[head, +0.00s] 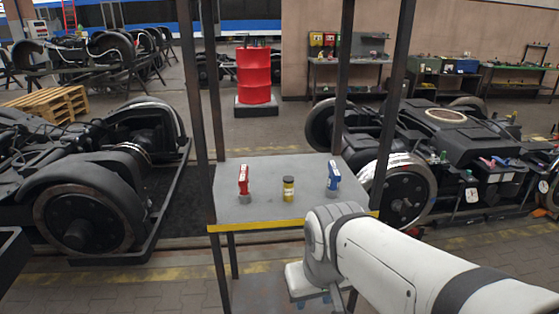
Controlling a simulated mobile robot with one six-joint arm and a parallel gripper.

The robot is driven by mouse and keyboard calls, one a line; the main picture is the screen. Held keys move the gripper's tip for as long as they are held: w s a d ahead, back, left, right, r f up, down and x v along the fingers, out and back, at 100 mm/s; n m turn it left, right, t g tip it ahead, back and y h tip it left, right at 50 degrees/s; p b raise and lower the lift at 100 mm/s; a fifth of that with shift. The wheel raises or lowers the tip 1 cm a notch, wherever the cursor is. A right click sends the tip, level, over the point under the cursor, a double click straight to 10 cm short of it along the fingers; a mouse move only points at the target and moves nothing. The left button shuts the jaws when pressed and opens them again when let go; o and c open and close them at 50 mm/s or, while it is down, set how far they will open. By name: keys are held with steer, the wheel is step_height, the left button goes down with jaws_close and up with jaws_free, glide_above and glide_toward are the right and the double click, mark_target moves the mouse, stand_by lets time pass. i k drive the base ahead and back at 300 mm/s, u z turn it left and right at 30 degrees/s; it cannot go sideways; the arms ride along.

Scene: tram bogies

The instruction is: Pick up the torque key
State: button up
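A small grey table (262,208) with a yellow front edge stands ahead of me. On it, from left to right, are an upright red item (243,179) on a small grey base, a yellow jar (288,188) with a dark lid, and an upright blue item (333,177) on a grey base. The red and blue items may be tools on stands; I cannot tell which one is the torque key. My white arm reaches in from the lower right, its wrist low in front of the table. My gripper's fingers do not show.
Dark posts rise around the table. Bogies with wheels stand at left (85,215) and right (440,150). A red barrel (253,76), a wooden pallet (50,103) and workbenches (345,75) are farther back. The tabletop between the items is clear.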

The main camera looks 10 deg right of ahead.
mark_target(332, 190)
steer(key=z, duration=0.15)
steer(key=i, duration=1.15)
steer(key=z, duration=0.6)
steer(key=k, duration=0.9)
steer(key=z, duration=0.15)
steer(key=i, duration=0.95)
steer(key=u, duration=0.1)
